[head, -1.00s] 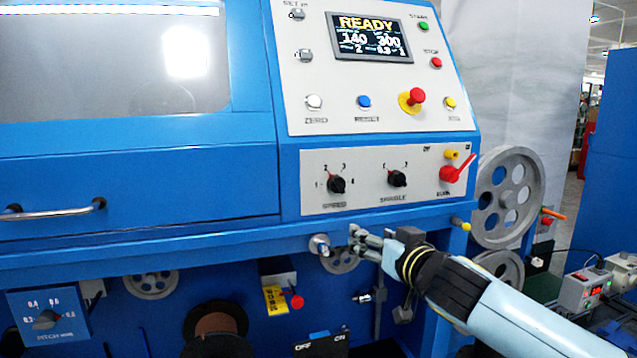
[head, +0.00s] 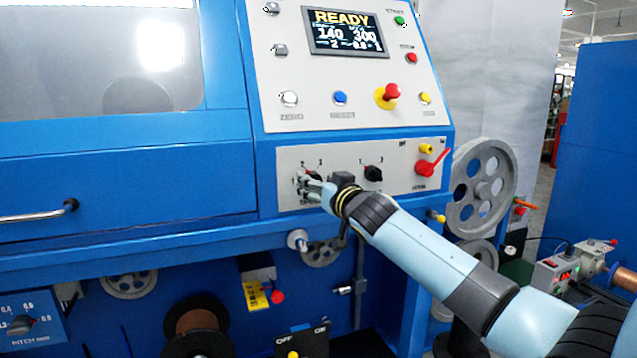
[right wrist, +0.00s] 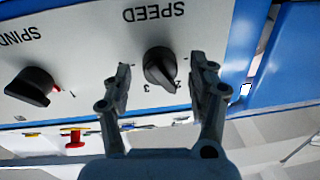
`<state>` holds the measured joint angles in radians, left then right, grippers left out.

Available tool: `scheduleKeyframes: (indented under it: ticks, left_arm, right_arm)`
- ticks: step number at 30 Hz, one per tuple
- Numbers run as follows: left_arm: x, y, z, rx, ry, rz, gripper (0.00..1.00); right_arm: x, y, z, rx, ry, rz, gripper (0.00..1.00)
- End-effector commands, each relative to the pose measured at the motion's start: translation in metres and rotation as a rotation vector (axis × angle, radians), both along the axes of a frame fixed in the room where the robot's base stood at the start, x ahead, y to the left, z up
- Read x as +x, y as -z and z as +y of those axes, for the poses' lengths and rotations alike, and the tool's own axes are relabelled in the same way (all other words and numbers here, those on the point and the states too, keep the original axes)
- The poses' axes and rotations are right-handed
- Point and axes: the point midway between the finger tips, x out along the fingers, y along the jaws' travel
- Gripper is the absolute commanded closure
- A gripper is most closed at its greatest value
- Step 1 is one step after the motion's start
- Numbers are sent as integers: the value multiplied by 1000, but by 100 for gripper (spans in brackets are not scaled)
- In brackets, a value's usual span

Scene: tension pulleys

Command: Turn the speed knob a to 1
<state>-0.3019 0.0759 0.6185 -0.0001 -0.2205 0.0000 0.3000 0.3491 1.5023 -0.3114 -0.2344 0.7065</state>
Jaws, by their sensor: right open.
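The black speed knob (right wrist: 160,68) sits under the upside-down word SPEED in the right wrist view. Its pointer end lies near the 2 mark, to the right of the 3. In the head view the knob (head: 316,176) is partly hidden by my right gripper (head: 314,190). The right wrist view shows this gripper (right wrist: 160,80) open, with one finger on each side of the knob. I see gaps beside the knob, and cannot tell how deep the fingers reach. The display (head: 346,32) reads READY, with 2 at its lower left. My left gripper is not in view.
The spindle knob (head: 373,174) is right of the speed knob, with a red lever (head: 431,163) farther right. A red mushroom button (head: 390,93) and other buttons are above. A blue ledge (head: 200,240) with a round silver knob (head: 298,240) runs below.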

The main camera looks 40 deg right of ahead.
Motion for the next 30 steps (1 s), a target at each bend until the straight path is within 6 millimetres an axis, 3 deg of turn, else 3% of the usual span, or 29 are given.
scheduleKeyframes:
  ticks: [6,19,30]
  left_arm:
    - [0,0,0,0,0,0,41]
    - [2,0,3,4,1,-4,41]
    - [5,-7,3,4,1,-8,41]
  right_arm:
    - [0,0,0,1,0,0,41]
    - [0,0,0,1,0,0,96]
    - [0,-1,0,-64,1,16,96]
